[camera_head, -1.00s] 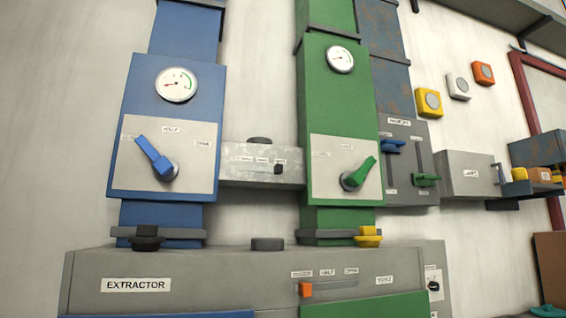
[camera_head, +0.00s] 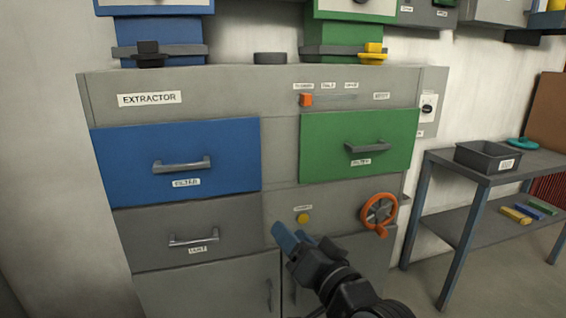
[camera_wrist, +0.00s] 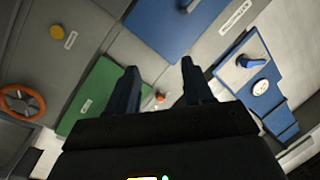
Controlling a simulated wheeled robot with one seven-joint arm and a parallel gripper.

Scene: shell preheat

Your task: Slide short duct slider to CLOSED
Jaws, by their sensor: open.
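The grey metal duct box between the blue and green ducts, which carries a dark slider knob, is out of the head view and I cannot make it out in the wrist view. On the extractor front is another slider, with an orange knob (camera_head: 306,100) at the left end of its slot under small labels. A small orange spot, likely this knob (camera_wrist: 160,97), shows between the fingers in the wrist view. My gripper (camera_head: 290,236) is open and empty, low in front of the extractor cabinet. Its two fingers (camera_wrist: 158,72) stand apart in the wrist view.
The extractor has a blue drawer (camera_head: 223,175) and a green drawer (camera_head: 330,153) with protruding handles, a grey drawer (camera_head: 160,224) and an orange handwheel (camera_head: 379,211). A side table (camera_head: 455,160) with a dark tray (camera_head: 488,153) stands at the right.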

